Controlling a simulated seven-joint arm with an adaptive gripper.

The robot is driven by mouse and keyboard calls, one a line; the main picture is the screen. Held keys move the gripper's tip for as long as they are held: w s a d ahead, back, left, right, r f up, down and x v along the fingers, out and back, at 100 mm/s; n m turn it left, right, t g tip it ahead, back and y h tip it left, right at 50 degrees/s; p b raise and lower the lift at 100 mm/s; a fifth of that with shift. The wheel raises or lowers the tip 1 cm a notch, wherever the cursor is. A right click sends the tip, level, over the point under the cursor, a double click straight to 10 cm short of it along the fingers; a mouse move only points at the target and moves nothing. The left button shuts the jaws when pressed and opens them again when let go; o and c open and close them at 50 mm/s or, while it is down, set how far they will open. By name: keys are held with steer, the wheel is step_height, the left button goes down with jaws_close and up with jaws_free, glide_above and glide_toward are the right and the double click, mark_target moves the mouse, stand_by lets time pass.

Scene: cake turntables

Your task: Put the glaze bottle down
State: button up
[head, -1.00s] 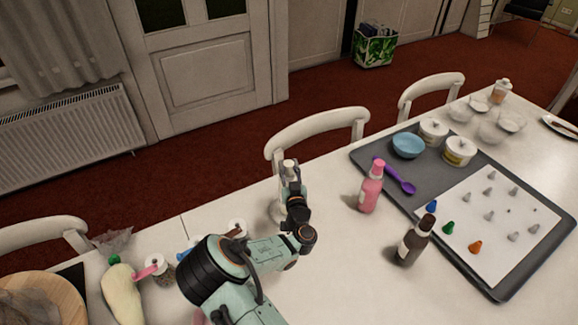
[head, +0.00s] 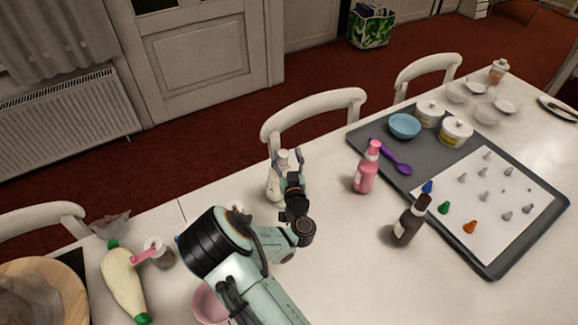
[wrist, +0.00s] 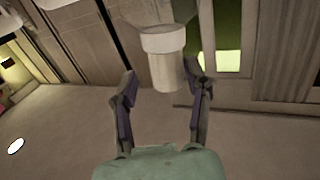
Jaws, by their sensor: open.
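A white bottle (head: 275,186) stands upright on the table near its back edge; I take it for the glaze bottle. My gripper (head: 288,164) is at its upper part and hides some of its right side. In the wrist view the bottle's narrow top (wrist: 166,72) shows between the two spread fingers of my gripper (wrist: 165,82), with a gap on each side. The gripper is open. A pink bottle (head: 366,170) and a brown bottle (head: 408,224) stand to the right, apart from the gripper.
A dark tray (head: 374,143) on the right holds a blue bowl, white tubs, a purple spoon and nozzles. A squeeze bottle (head: 124,284), a jar (head: 160,253) and a pink bowl (head: 207,304) are at left. Chairs (head: 312,112) line the back edge. Table between white and pink bottles is clear.

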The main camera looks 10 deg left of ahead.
steer(key=shift+v, duration=2.5)
